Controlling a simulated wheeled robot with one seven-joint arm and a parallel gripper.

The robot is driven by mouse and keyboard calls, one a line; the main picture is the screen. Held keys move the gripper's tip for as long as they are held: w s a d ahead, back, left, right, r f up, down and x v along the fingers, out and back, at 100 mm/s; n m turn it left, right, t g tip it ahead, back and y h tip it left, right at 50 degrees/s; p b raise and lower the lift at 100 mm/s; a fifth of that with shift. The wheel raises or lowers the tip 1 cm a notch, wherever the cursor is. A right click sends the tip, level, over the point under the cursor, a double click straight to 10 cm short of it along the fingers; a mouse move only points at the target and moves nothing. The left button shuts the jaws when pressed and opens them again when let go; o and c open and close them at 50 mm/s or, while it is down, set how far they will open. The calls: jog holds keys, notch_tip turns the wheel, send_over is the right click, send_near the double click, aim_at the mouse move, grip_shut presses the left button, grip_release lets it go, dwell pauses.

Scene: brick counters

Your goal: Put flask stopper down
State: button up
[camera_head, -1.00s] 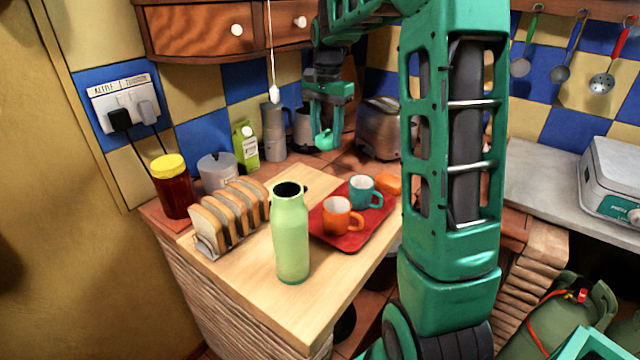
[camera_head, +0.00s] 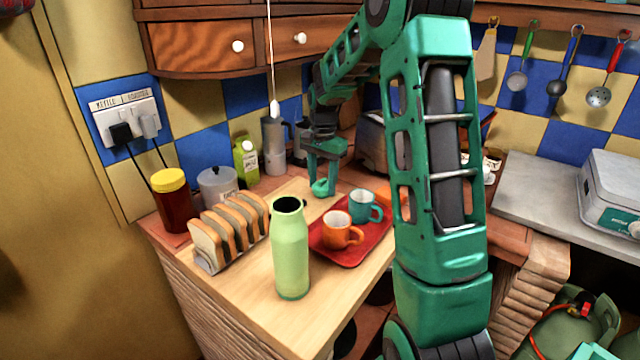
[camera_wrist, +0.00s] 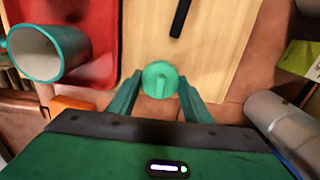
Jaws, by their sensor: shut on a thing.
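The flask stopper (camera_wrist: 160,79) is a round teal-green cap, seen from above in the wrist view between my fingertips. My gripper (camera_head: 323,180) is shut on the stopper (camera_head: 321,188) near the back edge of the wooden board (camera_head: 245,295). I cannot tell whether the stopper touches the surface below. The light green flask (camera_head: 291,255) stands upright on the board, its top open and dark.
A red tray (camera_head: 350,257) with an orange mug (camera_head: 336,229) and a teal mug (camera_head: 361,205) lies beside the gripper. A toast rack (camera_head: 225,232) stands at left. A black-handled item (camera_wrist: 181,18) lies on the board, with bare wood around it.

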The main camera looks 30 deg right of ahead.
aim_at(323, 180)
jog(key=o, duration=1.1)
jog(key=shift+f, duration=0.1)
jog(key=shift+c, duration=0.2)
notch_tip(323, 180, up, 12)
jog(key=s+a+f+n, duration=0.1)
jog(key=s+f+n, duration=0.1)
jog(key=s, duration=1)
jog(key=s+a+f+n, duration=0.1)
jog(key=s+a+n, duration=0.1)
jog(key=s, duration=1)
jog(key=s+a+f+n, duration=0.2)
jog(key=s+n, duration=0.1)
jog(key=s, duration=0.9)
jog(key=shift+s+a+f+n, duration=0.15)
jog(key=shift+a+f+n, duration=0.05)
jog(key=shift+f+n, duration=0.15)
